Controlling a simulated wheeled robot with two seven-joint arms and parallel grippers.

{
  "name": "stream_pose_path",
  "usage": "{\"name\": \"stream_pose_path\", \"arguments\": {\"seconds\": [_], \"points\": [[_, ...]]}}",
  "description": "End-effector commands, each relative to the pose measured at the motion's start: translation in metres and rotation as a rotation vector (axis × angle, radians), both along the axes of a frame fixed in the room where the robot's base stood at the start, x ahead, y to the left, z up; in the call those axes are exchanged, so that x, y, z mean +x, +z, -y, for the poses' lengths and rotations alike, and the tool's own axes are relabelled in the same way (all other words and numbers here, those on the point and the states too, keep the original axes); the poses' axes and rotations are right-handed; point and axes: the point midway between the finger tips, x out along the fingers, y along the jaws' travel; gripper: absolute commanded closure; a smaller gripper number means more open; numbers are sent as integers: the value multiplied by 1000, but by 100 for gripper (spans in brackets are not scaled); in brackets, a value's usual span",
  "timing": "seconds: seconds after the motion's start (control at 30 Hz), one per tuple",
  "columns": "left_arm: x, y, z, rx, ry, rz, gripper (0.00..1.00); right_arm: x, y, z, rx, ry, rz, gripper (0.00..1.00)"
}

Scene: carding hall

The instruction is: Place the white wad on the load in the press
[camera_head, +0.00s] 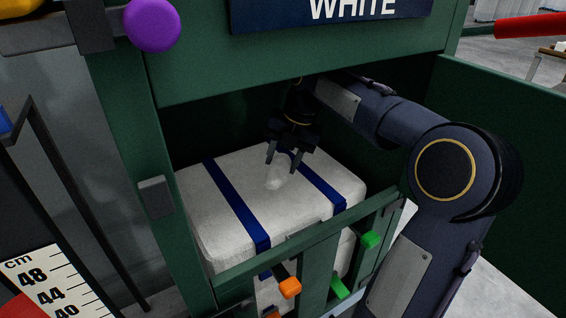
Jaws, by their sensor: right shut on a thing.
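The press (300,72) is a green frame with a sign reading WHITE. Inside it sits the load (222,217), a white bale with two dark blue straps. My right gripper (282,164) reaches into the press from the right and points down over the middle of the load's top. It is shut on the white wad (277,180), a small pale lump between and below its fingertips. The wad appears at or just above the load's top, between the straps; whether it touches is hard to tell, white on white. My left gripper is not in view.
A low green gate (310,243) with orange (290,287) and green (370,239) catches crosses the press front. A green panel (510,150) stands at right, behind my right arm. A purple ball knob (152,24) is at upper left, a centimetre scale (45,285) at lower left.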

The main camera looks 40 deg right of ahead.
Motion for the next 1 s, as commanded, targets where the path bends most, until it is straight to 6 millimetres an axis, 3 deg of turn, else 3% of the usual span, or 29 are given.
{"name": "stream_pose_path", "arguments": {"seconds": [0.33,0.77,0.8,0.97,1.0], "points": [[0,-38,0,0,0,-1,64,1,-39,0,0,-1,0,80],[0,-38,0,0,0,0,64,0,-41,0,0,0,0,80],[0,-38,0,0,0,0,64,1,-41,0,0,0,0,56],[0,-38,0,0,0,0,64,0,-40,0,0,-1,-1,35],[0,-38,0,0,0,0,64,0,-40,0,0,-1,-1,35]]}}
